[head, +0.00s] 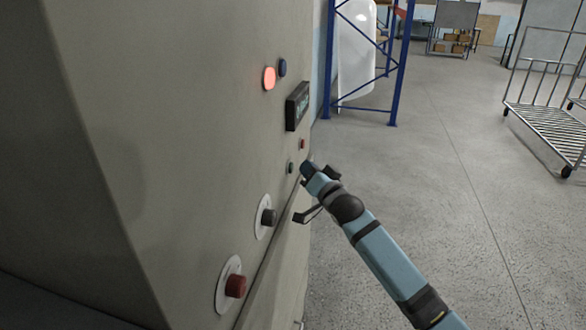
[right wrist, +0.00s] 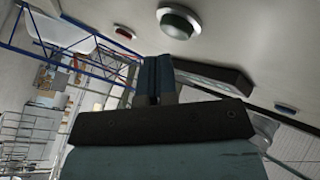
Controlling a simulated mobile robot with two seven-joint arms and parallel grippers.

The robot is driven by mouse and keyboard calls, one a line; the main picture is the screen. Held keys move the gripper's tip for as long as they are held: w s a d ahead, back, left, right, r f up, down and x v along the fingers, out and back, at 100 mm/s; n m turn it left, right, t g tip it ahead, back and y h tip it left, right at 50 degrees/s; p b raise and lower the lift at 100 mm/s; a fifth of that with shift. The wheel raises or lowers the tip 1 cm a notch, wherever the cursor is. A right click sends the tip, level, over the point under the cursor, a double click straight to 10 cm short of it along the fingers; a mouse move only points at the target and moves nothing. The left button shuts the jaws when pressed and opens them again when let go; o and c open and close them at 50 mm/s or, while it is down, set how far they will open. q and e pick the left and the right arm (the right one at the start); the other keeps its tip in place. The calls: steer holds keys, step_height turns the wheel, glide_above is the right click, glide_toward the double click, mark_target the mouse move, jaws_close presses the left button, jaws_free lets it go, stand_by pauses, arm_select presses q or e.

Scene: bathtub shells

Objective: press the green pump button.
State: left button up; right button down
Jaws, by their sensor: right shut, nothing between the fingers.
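The small dark green button (head: 290,167) sits on the beige machine panel, below the display and a little below left of a small red button (head: 302,144). In the right wrist view it looks like the dark dome in a metal ring (right wrist: 180,22) at the top. My right gripper (head: 307,169) is shut and empty, with its fingertips just right of the green button. In the right wrist view the fingertips (right wrist: 157,60) point towards the panel just below the dome, seemingly apart from it. My left gripper is in neither view.
The panel also carries a lit red lamp (head: 269,78), a blue button (head: 282,67), a dark display (head: 297,106), a black knob (head: 268,217) and a large red knob (head: 235,286). A blue rack (head: 392,80) and a metal cart (head: 548,115) stand beyond. The floor between is clear.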

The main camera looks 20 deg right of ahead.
steer(key=shift+w+a, duration=0.1)
stand_by(0.3)
steer(key=shift+w+a, duration=0.2)
steer(key=shift+a, duration=0.05)
steer(key=shift+w+a, duration=0.25)
steer(key=shift+a, duration=0.1)
stand_by(0.7)
steer(key=shift+p, duration=0.3)
steer(key=shift+s+d+p, duration=0.35)
steer(key=shift+s+d, duration=0.2)
steer(key=shift+d, duration=0.1)
steer(key=s+d+p, duration=0.1)
steer(key=d, duration=0.1)
steer(key=s+d, duration=0.2)
steer(key=shift+p, duration=0.35)
